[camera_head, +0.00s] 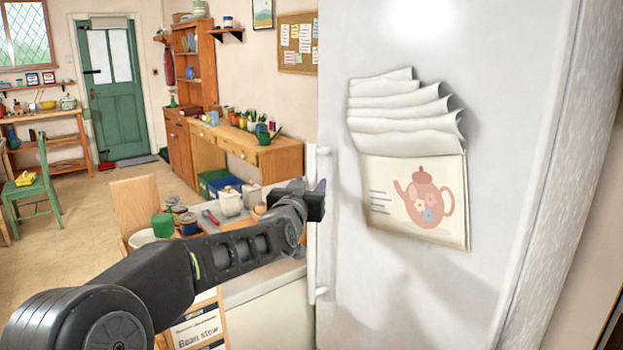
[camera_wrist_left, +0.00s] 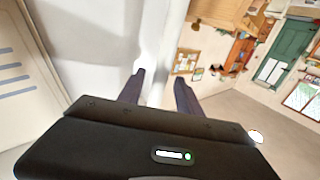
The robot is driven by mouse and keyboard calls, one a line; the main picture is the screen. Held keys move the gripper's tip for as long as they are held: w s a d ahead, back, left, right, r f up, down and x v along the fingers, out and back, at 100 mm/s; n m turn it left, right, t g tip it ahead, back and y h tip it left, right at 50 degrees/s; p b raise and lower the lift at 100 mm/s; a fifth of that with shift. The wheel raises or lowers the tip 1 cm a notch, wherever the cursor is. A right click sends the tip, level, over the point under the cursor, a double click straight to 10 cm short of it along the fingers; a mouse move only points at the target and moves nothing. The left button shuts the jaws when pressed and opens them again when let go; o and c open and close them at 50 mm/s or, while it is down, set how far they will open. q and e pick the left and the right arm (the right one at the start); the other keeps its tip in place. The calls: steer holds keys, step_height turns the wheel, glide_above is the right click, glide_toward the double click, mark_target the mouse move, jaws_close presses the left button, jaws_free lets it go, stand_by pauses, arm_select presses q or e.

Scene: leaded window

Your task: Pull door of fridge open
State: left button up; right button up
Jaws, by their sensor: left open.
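The white fridge door (camera_head: 400,290) fills the right half of the head view, shut as far as I can see. Its vertical white handle (camera_head: 322,266) runs along the door's left edge. My left gripper (camera_head: 318,190) is at the upper half of the handle and covers part of it. In the left wrist view, the two dark fingers (camera_wrist_left: 160,92) are apart, with the white handle (camera_wrist_left: 155,70) showing between them. Whether a finger touches it, I cannot tell. The fridge door also shows in the left wrist view (camera_wrist_left: 85,40). My right gripper is not in view.
A paper pad with a teapot picture (camera_head: 430,200) hangs on the fridge door. A counter (camera_head: 250,284) with jars and pots stands left of the fridge, under my left arm. A green chair (camera_head: 35,190) and open floor lie farther left.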

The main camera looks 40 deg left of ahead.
arm_select(q)
steer(key=shift+x, duration=1.15)
jaws_close()
stand_by(0.6)
